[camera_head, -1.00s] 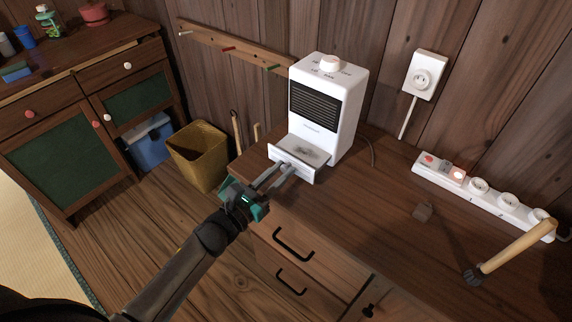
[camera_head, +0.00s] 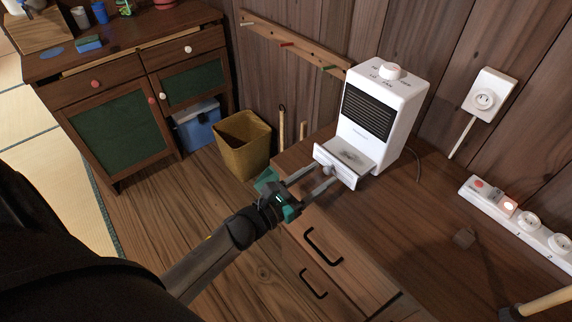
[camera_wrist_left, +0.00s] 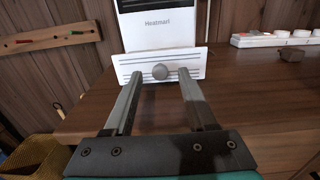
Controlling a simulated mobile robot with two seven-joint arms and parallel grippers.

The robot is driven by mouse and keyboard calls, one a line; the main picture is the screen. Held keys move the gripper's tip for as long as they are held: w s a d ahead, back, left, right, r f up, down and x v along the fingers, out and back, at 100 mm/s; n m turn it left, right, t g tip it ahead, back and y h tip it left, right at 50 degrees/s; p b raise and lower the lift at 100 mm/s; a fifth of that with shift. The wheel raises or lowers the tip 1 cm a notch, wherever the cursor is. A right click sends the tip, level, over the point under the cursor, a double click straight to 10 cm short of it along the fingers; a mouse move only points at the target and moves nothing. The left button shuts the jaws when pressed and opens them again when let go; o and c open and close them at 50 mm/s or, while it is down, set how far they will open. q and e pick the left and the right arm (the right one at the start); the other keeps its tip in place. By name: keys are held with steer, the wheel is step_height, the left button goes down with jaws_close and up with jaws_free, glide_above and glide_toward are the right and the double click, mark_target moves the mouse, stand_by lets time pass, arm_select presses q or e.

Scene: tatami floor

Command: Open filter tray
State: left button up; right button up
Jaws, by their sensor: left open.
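The white heater (camera_head: 383,115) stands on the wooden cabinet top, with a dark grille and a dial on top. Its filter tray (camera_head: 352,155) sticks out at the bottom front, with grey dust visible inside. In the left wrist view the tray's slatted front (camera_wrist_left: 192,62) faces me, with a round grey knob (camera_wrist_left: 160,72) at its middle. My left gripper (camera_head: 322,178) is open in front of the tray; its fingertips lie to either side of the knob, apart from it. I cannot tell whether the tips reach past it. My right gripper is not in view.
A wall outlet (camera_head: 487,96) is above. Drawers with black handles (camera_head: 322,247) are below my gripper. A yellow bin (camera_head: 243,145) stands left on the floor.

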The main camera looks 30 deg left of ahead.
arm_select(q)
steer(key=p+v, duration=0.1)
steer(key=v, duration=1.2)
steer(key=shift+s, duration=0.35)
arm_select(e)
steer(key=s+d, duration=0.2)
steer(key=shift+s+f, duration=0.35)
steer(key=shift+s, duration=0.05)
arm_select(q)
steer(key=s+a+f+n+g+y, duration=0.1)
steer(key=s+f+n+g+y, duration=0.15)
steer(key=f+n, duration=0.75)
steer(key=s+a+f+n+g+y, duration=0.1)
steer(key=f+n+g+y, duration=0.2)
steer(key=f+n, duration=0.75)
steer(key=s+f+n+g+y+p, duration=0.1)
steer(key=s+f+n+g, duration=0.8)
steer(key=s+f+n, duration=0.6)
steer(key=shift+s+f+n, duration=0.2)
steer(key=shift+s+n, duration=0.95)
steer(key=shift+s, duration=0.05)
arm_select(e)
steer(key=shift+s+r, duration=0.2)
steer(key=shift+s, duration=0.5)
arm_select(q)
steer(key=shift+d, duration=0.15)
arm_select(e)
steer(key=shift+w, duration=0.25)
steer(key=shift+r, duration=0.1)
